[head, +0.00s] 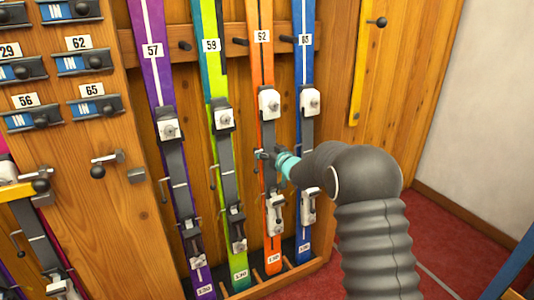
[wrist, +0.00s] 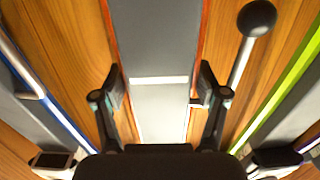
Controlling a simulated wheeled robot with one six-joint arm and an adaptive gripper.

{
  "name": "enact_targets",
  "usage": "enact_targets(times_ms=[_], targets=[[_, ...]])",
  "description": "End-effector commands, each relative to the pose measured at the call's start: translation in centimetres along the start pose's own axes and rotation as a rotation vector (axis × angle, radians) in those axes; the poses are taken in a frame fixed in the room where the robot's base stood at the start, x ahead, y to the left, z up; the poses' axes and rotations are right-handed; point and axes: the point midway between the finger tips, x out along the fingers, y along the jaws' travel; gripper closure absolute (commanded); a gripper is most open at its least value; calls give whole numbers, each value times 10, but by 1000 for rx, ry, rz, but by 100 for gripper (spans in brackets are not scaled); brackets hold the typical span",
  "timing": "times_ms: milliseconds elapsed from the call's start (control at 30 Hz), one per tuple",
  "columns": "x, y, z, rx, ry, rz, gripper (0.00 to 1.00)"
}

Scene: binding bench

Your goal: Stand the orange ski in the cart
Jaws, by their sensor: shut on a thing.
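The orange ski (head: 266,65) stands upright in the wooden rack, between a green ski and a blue ski. It has a white-and-grey binding and a number tag near its top. My gripper (head: 263,155) is at the middle of this ski, just below the toe piece. In the wrist view my gripper (wrist: 161,88) has one finger on each side of the ski's grey plate (wrist: 155,40), shut on it. The ski's lower end is still in the rack's bottom ledge. I cannot make out the cart; only a blue bar (head: 513,268) shows at the lower right.
The purple ski (head: 155,85), green ski (head: 212,80) and blue ski (head: 303,70) stand close by. A peg with a dark ball (wrist: 256,18) is near my fingers. A wooden panel with bindings (head: 90,140) is at left. Red carpet (head: 445,235) is open at right.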

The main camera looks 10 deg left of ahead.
Motion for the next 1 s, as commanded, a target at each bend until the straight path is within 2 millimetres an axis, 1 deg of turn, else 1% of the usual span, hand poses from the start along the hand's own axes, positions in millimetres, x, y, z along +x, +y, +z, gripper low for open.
enact_targets(times_ms=[33, 600, 767, 1000], targets=[[-1, 0, -10, -2, 9, 0, 86], [-4, 0, -40, -1, 10, 0, 86], [-5, 0, -47, -3, 10, 0, 86], [-5, 0, -48, -2, 9, 0, 86]])
